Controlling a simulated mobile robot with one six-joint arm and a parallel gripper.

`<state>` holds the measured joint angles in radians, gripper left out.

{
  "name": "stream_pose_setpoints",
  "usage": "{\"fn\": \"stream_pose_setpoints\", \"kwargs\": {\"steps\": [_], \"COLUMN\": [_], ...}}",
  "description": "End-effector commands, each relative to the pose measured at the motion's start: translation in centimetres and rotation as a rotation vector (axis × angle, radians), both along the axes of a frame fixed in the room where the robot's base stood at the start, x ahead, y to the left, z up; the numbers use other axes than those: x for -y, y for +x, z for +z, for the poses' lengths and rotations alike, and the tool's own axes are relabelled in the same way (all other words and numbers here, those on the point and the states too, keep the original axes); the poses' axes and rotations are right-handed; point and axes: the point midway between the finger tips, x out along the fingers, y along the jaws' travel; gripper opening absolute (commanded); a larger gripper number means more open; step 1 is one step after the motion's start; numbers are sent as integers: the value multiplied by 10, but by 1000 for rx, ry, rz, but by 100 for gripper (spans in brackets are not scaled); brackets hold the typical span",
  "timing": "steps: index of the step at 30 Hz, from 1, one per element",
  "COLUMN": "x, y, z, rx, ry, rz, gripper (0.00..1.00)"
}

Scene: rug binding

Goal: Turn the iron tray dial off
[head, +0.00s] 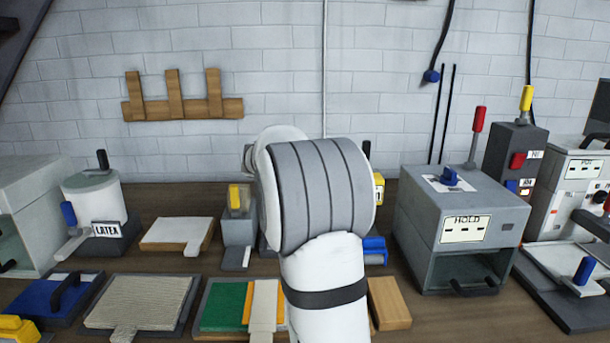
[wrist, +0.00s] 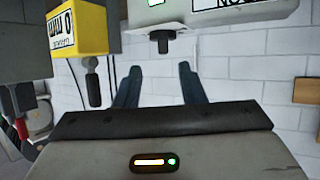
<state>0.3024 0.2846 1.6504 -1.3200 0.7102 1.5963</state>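No label in view names the iron tray, so I cannot tell for certain which dial is its own. In the wrist view, a grey unit (wrist: 215,14) with a partly cut-off, upside-down label carries a small dark knob (wrist: 164,42). My gripper (wrist: 158,69) is open, its two dark fingers apart and nothing held between them. The knob appears between and beyond the fingertips; I see no contact. The knob's setting is not readable. In the head view my arm hides my gripper and what lies behind it.
A grey HOLD box (head: 458,215) with a blue dial (head: 449,177) stands right of my arm. A LATEX pot (head: 94,200) stands left. Trays and pads, including a beige pad (head: 140,302), cover the bench front. A yellow labelled box (wrist: 78,32) is near my fingers.

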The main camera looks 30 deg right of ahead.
Motion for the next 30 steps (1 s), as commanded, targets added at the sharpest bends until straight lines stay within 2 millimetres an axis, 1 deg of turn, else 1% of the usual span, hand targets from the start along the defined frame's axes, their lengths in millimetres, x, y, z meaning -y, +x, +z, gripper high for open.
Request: {"fn": "stream_pose_setpoints", "kwargs": {"steps": [1,6,8,15,18,24,30], "x": [8,24,30,62,71,79,79], "y": [6,16,20,36,42,46,46], "z": [-2,-2,-5,-20,-24,-29,-29], "rx": [20,51,49,47,49,50,50], "ry": [-10,-21,-21,-21,-21,-21,-21], "rz": [-8,-16,-17,-17,-16,-16,-16], "gripper": [36,36,36,36,36,36,36]}}
